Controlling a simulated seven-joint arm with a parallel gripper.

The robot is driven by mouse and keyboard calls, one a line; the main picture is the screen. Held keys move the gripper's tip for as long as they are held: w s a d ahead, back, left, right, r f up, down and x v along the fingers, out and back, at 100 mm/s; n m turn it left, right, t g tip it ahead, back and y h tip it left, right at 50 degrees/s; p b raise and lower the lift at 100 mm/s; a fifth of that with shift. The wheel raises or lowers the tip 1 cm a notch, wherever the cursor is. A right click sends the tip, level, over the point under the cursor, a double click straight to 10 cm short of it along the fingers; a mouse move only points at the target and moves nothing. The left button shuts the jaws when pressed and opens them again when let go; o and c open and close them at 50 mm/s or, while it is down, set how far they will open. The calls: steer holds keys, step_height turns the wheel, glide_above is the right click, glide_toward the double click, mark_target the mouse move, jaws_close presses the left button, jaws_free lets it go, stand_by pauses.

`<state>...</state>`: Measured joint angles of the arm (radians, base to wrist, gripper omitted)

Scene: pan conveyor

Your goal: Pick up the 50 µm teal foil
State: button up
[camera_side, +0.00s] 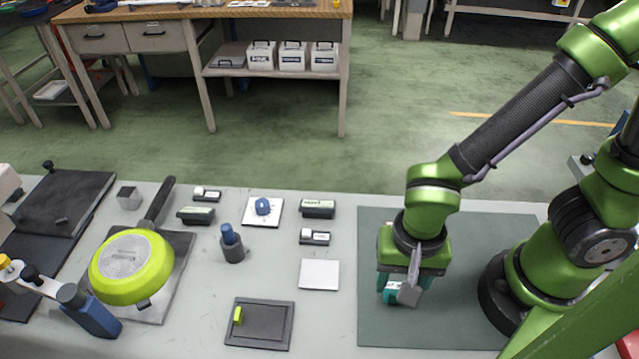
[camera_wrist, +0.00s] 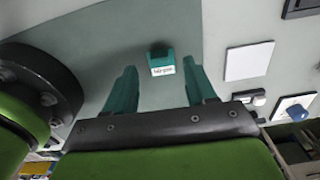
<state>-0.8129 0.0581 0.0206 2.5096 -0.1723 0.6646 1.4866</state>
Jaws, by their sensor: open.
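The teal foil piece (camera_wrist: 161,63) lies on the dark green mat (camera_wrist: 170,25), a small teal block with a white label; its lettering is too small to read surely. In the side view the foil (camera_side: 391,297) shows partly beneath my gripper (camera_side: 404,284), near the mat's left part. My gripper's teal fingers are spread, with nothing between them. In the wrist view the foil appears between and slightly beyond the fingertips of my gripper (camera_wrist: 159,66). The gap in height between fingertips and foil is hard to judge.
Left of the mat are a white square plate (camera_side: 319,274), a dark tray (camera_side: 272,334) with a lime piece, small labelled boxes (camera_side: 317,208) and a dark cylinder with a blue top (camera_side: 232,246). A lime pan (camera_side: 131,267) lies upside down farther left. The mat around the foil is clear.

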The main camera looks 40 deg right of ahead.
mark_target(395, 289)
steer(key=shift+w+d+f, duration=0.1)
steer(key=shift+f, duration=1.1)
steer(key=shift+d+f, duration=0.1)
steer(key=shift+f, duration=1.05)
jaws_close()
